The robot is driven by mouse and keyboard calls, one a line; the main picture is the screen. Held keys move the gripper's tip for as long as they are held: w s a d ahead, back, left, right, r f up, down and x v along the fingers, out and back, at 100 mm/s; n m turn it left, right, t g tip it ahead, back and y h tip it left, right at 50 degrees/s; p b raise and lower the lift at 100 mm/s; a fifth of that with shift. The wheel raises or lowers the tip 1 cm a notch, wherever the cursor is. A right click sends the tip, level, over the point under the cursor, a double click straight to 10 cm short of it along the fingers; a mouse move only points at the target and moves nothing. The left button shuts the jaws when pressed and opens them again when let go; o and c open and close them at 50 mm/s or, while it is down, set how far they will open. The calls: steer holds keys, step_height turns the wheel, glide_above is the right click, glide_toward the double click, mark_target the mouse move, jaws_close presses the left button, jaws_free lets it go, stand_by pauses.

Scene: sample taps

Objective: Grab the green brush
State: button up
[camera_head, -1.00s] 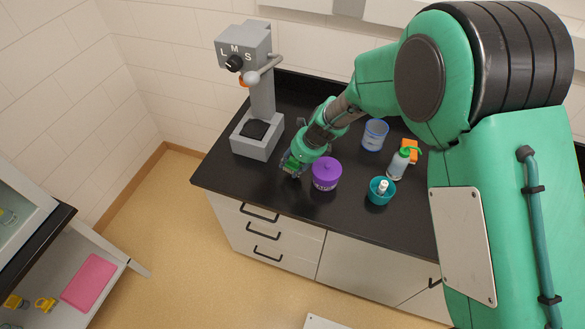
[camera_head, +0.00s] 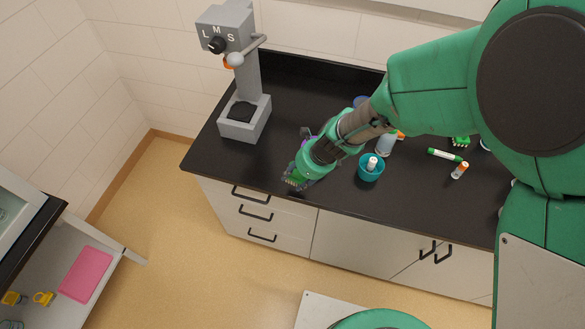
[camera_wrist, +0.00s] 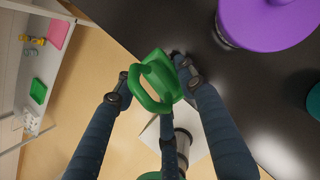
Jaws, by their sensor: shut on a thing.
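The green brush (camera_wrist: 155,80) is in my gripper (camera_wrist: 154,76) in the wrist view, with its looped handle facing the camera. The fingers close on it from both sides. In the head view my gripper (camera_head: 293,180) is at the counter's front edge, left of the teal cup. A little of the green brush (camera_head: 294,181) shows at the fingertips there; the rest is hidden. In the wrist view the brush is at the black counter's edge, with floor beyond. I cannot tell whether it touches the counter.
A purple jar (camera_wrist: 270,18) stands close to the gripper. A teal cup (camera_head: 371,172), a spray bottle (camera_head: 385,147), a green marker (camera_head: 444,155) and a small orange-capped bottle (camera_head: 459,171) stand or lie to the right. A grey machine (camera_head: 246,118) stands at left.

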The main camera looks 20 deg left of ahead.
steer(key=shift+s+d+r, duration=0.1)
steer(key=shift+s+d, duration=0.25)
steer(key=shift+s, duration=0.1)
